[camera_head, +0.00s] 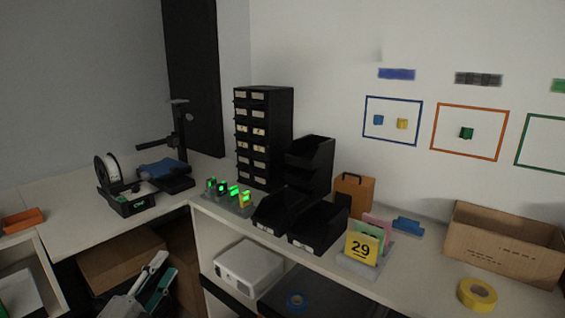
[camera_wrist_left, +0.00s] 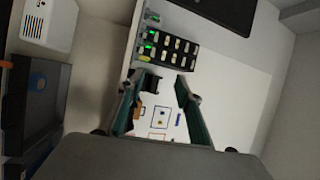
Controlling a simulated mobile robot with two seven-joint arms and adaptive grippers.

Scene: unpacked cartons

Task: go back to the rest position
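My left gripper (camera_head: 163,266) shows low in the head view, left of the centre, in front of the counter and near a cardboard box (camera_head: 122,258) under it. In the left wrist view the two fingers of the left gripper (camera_wrist_left: 160,92) stand well apart, with nothing between them. The wrist camera looks tilted past the fingers toward the wall and the drawer cabinet. My right gripper is in neither view.
The counter (camera_head: 75,225) bears a black device with a spool (camera_head: 120,190), a drawer cabinet (camera_head: 262,135), black bins (camera_head: 318,226), a yellow card marked 29 (camera_head: 361,248), a yellow tape roll (camera_head: 477,294) and an open carton (camera_head: 500,247). A white box (camera_head: 248,266) stands below.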

